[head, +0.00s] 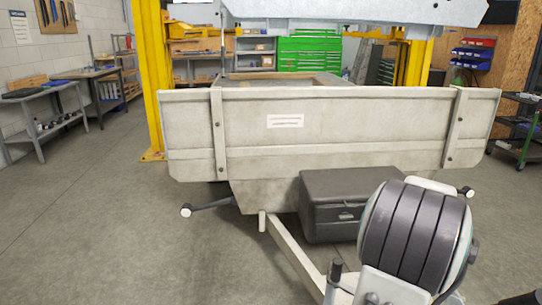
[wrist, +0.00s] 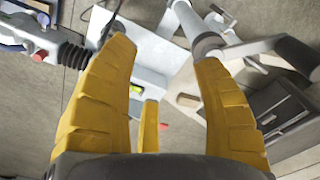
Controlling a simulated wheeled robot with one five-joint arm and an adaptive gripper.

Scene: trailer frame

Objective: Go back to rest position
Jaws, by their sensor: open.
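Below and beyond the fingers lie pale metal parts, a grey bar and the concrete floor. A dark grey box (head: 325,205) sits low in front of the board, and a dark box with drawer-like fronts (wrist: 285,115) shows at the right of the wrist view.
A yellow lift post (head: 153,75) stands behind the trailer at left. Workbenches (head: 42,115) line the left wall, and a green tool cabinet (head: 308,53) stands at the back. A dark cart (head: 520,125) is at far right. The concrete floor (head: 95,220) at left is clear.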

